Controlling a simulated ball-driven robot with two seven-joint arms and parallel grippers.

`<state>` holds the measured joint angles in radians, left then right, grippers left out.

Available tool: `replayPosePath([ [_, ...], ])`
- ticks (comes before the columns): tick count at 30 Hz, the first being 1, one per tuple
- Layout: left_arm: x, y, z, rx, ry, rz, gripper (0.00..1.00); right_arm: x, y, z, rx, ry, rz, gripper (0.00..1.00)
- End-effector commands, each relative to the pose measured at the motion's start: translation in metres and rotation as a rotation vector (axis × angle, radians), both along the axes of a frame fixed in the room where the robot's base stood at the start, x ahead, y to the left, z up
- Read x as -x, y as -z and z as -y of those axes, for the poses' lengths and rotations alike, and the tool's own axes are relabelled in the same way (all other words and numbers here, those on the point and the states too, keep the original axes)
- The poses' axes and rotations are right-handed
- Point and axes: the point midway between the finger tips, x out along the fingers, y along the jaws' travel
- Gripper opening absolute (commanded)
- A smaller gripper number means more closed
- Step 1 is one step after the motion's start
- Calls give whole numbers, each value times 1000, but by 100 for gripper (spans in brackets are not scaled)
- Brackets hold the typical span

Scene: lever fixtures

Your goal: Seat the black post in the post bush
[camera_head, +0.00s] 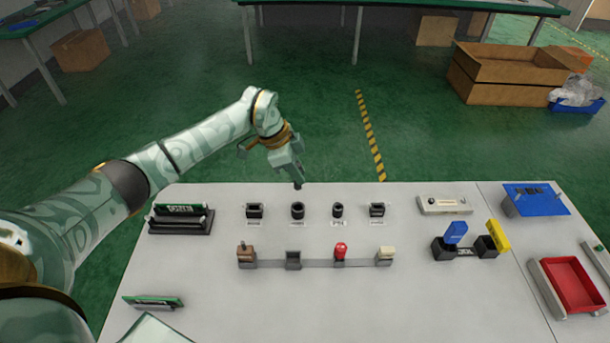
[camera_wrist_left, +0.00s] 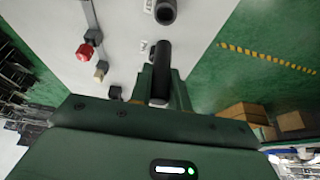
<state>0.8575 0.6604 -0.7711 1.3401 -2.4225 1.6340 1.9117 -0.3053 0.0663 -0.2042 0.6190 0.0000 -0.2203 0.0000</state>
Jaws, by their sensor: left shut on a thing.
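My left gripper (camera_head: 297,178) hangs past the far side of the bush row, above the table's back edge, pointing down. It is shut on the black post (camera_wrist_left: 161,65), a dark cylinder between the fingers in the left wrist view; only its dark lower end shows in the head view (camera_head: 298,185). Black bushes stand in a row below: a squarish one (camera_head: 255,211), two round ones (camera_head: 297,211) (camera_head: 337,211) and another squarish one (camera_head: 377,210). Their labels are too small to read. A round bush (camera_wrist_left: 166,11) shows at the top of the left wrist view, apart from the post. My right gripper is out of view.
A black rack (camera_head: 180,220) stands left. Blue and yellow levers (camera_head: 455,232) stand right. The front middle is clear.

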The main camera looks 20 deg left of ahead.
Motion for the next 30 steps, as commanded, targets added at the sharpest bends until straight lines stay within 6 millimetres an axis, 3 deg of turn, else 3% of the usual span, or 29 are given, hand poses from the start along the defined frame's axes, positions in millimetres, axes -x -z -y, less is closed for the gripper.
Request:
replayPosePath([
  [12,4,2,-3,0,119,3,0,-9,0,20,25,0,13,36],
  [22,5,-1,-3,1,118,2,0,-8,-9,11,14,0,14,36],
  [30,5,33,-3,1,117,0,0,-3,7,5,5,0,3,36],
])
